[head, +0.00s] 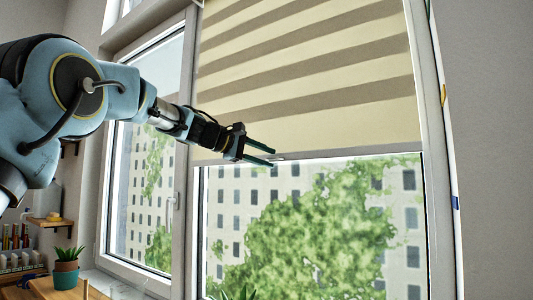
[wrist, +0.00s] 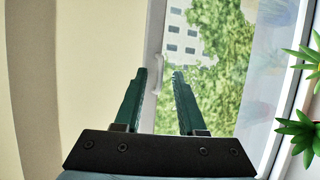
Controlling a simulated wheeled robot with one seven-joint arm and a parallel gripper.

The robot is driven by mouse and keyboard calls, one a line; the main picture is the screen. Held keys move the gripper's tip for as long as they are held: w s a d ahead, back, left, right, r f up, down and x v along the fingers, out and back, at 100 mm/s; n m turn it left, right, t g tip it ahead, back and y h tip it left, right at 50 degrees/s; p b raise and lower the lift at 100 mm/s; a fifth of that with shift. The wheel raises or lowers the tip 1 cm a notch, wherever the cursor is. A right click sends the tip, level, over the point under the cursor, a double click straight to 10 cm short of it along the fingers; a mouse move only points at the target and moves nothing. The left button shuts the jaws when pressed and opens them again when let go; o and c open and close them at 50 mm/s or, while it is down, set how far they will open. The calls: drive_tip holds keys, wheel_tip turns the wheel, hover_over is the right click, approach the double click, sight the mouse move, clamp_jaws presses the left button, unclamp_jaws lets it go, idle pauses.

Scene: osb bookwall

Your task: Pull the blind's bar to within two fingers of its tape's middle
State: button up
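The blind (head: 310,75), cream with brown bands, covers the upper part of the right window. Its thin pale bar (head: 350,153) runs along its lower edge. My gripper (head: 273,158) is open, its two green fingers pointing right at the bar's left half, one higher and one lower. In the wrist view the fingers (wrist: 160,72) stand apart, and the pale bar (wrist: 153,45) shows in line with the gap between them. I cannot tell whether they touch it. The tape (head: 450,150) runs down the right window edge, with a yellow mark above the bar's level and a blue one below.
A potted plant (head: 66,259) stands on a wooden surface at lower left, near a small shelf (head: 50,221). Plant leaves (head: 238,293) rise at the window's bottom and show in the wrist view (wrist: 305,130). The glass below the bar is mostly clear.

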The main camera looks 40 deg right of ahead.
drive_tip(key=shift+d, duration=0.2)
clamp_jaws()
idle(1.4)
